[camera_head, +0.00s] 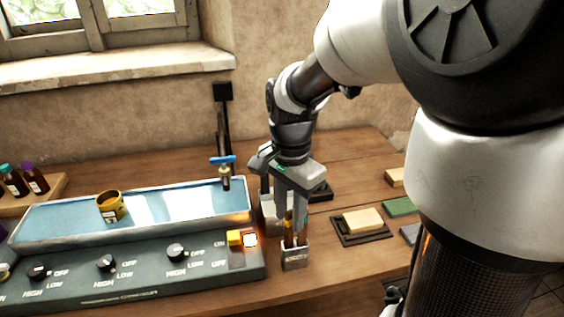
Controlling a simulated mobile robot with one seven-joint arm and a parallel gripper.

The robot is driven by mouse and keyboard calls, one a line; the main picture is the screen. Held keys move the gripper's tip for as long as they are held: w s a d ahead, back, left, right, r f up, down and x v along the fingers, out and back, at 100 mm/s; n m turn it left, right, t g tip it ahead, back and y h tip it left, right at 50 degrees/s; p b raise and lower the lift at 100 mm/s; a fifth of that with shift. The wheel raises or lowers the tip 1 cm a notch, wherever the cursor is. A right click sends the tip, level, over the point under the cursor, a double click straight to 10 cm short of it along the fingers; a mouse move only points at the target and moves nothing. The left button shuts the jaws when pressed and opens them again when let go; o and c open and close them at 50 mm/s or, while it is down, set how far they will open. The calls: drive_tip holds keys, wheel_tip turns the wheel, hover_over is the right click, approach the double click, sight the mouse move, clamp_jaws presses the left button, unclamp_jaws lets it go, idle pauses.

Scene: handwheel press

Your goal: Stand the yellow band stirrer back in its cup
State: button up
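My gripper (288,208) points down over the right of the bench, just above a small grey cup (295,257) with a label on its front. A thin yellow-orange piece (288,220), likely the stirrer's band, shows beside the near finger, above the cup's rim. Thin dark stems show lower down at the cup's mouth. The finger hides most of the stirrer, so I cannot tell whether it is gripped or whether its lower end is inside the cup. A light grey block or container (270,222) stands just behind, partly hidden by the gripper.
A blue water bath (60,222) with knobs fills the left, a yellow-brown ring-shaped pot (111,206) on it. A blue-handled tap (224,168) stands at its back. A cream block (362,220) on a dark tray lies right. Bottles (35,180) stand far left.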

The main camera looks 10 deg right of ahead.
wheel_tip(320, 180, up, 13)
drive_tip(key=p, duration=0.2)
drive_tip(key=s+d+r+n+t+p, duration=0.1)
drive_tip(key=s+r+n+t+p, duration=0.4)
drive_tip(key=s+r+n+p, duration=0.3)
drive_tip(key=s+n, duration=0.3)
drive_tip(key=n, duration=0.1)
drive_tip(key=shift+s+d+r+t, duration=0.15)
drive_tip(key=shift+d+r+t, duration=0.1)
drive_tip(key=shift+r+t, duration=0.05)
idle(0.7)
